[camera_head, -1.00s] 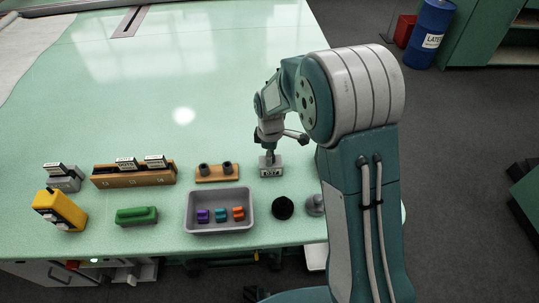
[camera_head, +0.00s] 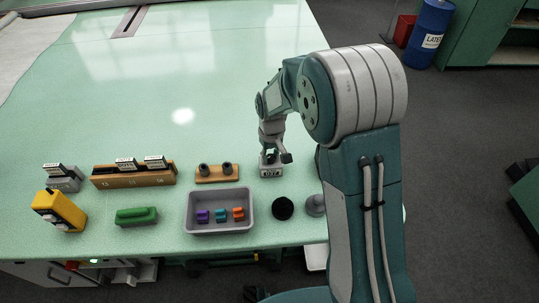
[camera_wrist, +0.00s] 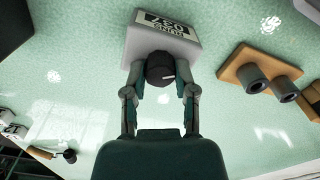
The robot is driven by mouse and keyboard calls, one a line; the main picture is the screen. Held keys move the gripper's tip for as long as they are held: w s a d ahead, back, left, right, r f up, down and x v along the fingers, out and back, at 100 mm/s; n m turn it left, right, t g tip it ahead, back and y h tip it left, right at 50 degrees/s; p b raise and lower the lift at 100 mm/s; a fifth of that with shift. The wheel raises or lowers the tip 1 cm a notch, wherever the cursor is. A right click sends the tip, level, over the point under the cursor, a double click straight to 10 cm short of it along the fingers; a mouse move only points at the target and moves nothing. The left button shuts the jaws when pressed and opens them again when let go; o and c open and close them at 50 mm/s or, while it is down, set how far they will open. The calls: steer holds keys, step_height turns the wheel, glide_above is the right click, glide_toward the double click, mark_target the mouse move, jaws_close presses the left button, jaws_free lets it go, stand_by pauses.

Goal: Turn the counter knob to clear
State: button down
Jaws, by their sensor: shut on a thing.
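The counter (camera_head: 271,172) is a small grey box on the green table, with a number display that reads 037 in the wrist view (camera_wrist: 172,27). Its dark round knob (camera_wrist: 161,69) has a white mark pointing to the right of the picture. My gripper (camera_wrist: 160,84) is shut on the knob, one finger on each side. In the head view my gripper (camera_head: 271,153) comes down onto the counter from above and hides the knob.
A wooden block with two dark cups (camera_head: 216,173) stands just left of the counter. A grey tray (camera_head: 190,222) with small coloured pieces lies in front. A black round object (camera_head: 283,208) and a grey one (camera_head: 315,205) stand near the front edge. The table behind is clear.

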steer(key=m, duration=0.6)
steer(key=shift+s+f, duration=0.15)
steer(key=shift+s, duration=0.05)
steer(key=m, duration=0.6)
steer(key=shift+s, duration=0.1)
stand_by(0.4)
steer(key=shift+c, duration=2)
jaws_free()
steer(key=shift+a, duration=0.15)
